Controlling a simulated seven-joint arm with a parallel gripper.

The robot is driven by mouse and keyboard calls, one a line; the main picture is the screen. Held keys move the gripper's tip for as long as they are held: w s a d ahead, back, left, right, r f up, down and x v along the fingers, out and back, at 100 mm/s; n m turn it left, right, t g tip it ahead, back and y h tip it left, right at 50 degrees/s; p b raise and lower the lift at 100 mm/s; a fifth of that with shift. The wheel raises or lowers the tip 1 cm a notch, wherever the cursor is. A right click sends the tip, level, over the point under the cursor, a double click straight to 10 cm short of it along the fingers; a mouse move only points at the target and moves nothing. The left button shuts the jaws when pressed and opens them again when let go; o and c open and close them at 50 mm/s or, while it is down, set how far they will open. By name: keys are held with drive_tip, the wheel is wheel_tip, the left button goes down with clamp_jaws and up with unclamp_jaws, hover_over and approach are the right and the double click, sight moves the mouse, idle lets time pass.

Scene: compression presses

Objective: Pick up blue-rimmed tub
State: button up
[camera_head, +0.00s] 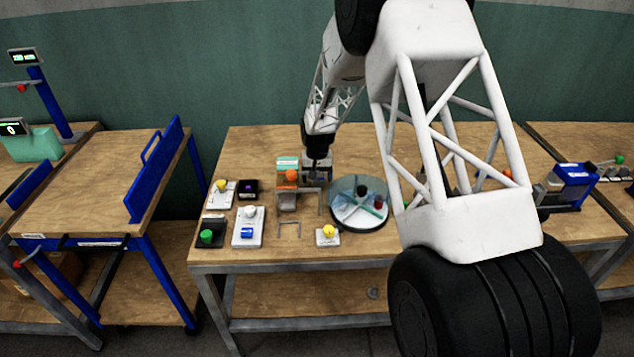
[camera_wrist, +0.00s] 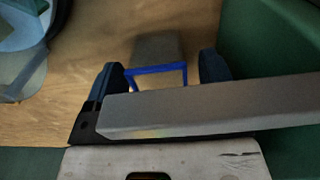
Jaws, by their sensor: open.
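The blue-rimmed tub shows in the wrist view as a square blue rim (camera_wrist: 157,70), with a plain grey-brown surface beyond it. My gripper (camera_wrist: 160,72) is open, with one dark finger on each side of the blue rim. I cannot tell whether either finger touches it. A grey bar (camera_wrist: 200,108) crosses the picture and hides the near part of the tub. In the head view my gripper (camera_head: 319,170) points down at the back of the middle table, behind the orange-topped press. I cannot make out the tub there.
The orange-topped press (camera_head: 290,192) stands close left of my gripper. A round divided tray (camera_head: 345,213) with small items lies to the right. Several button boxes, including a yellow-button one (camera_head: 327,237), occupy the front and left. The green wall (camera_head: 250,85) is close behind.

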drive_tip(key=shift+f, duration=0.25)
drive_tip(key=shift+c, duration=0.4)
drive_tip(key=c, duration=0.9)
drive_tip(key=shift+r, duration=5)
